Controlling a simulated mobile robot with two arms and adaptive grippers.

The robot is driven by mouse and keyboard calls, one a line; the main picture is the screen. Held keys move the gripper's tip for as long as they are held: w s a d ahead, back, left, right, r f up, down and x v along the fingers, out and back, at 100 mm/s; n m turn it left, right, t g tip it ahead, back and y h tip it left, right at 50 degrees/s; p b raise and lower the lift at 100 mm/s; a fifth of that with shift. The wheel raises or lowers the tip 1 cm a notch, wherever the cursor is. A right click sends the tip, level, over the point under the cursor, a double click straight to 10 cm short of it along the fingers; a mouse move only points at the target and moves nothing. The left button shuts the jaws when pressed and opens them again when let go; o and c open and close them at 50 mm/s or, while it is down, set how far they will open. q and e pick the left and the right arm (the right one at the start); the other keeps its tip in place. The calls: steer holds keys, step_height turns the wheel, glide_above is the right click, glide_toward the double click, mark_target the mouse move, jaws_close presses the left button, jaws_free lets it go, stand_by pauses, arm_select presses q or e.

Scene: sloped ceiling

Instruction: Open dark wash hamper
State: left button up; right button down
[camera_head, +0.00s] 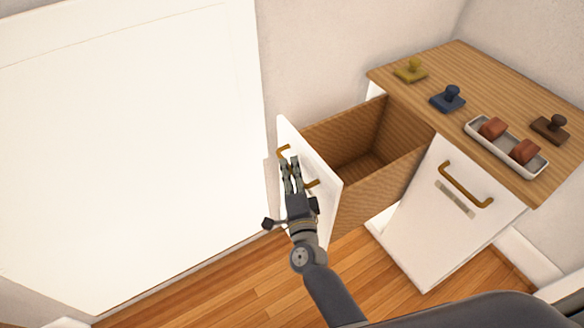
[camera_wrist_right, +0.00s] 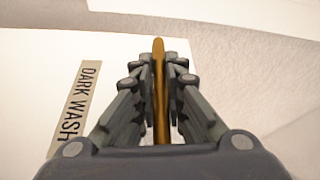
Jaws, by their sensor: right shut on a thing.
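The dark wash hamper (camera_head: 336,199) is a white-fronted drawer with a wooden bin, pulled well out from the left side of the cabinet. Its inside is visible and looks empty. My right gripper (camera_head: 290,168) is shut on its brass handle (camera_head: 283,151). In the right wrist view the handle (camera_wrist_right: 158,88) runs between the fingers of the gripper (camera_wrist_right: 158,62), beside the "DARK WASH" label (camera_wrist_right: 77,102) on the white front. The fingers hide the middle of the handle in the head view. My left gripper is not in view.
A second white front (camera_head: 440,222) with a brass handle is at the right, tilted outward. The wooden top (camera_head: 480,75) holds yellow, blue and brown knobbed objects and a white tray (camera_head: 473,134) with reddish blocks. A large white panel (camera_head: 130,140) stands left. Wooden floor (camera_head: 240,295) shows below.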

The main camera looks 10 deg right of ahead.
steer(key=shift+f, duration=0.1)
steer(key=c, duration=1.7)
jaws_free()
steer(key=shift+d, duration=0.1)
steer(key=shift+o, duration=0.2)
steer(key=s, duration=1.2)
steer(key=shift+a+f, duration=0.25)
steer(key=shift+f, duration=0.15)
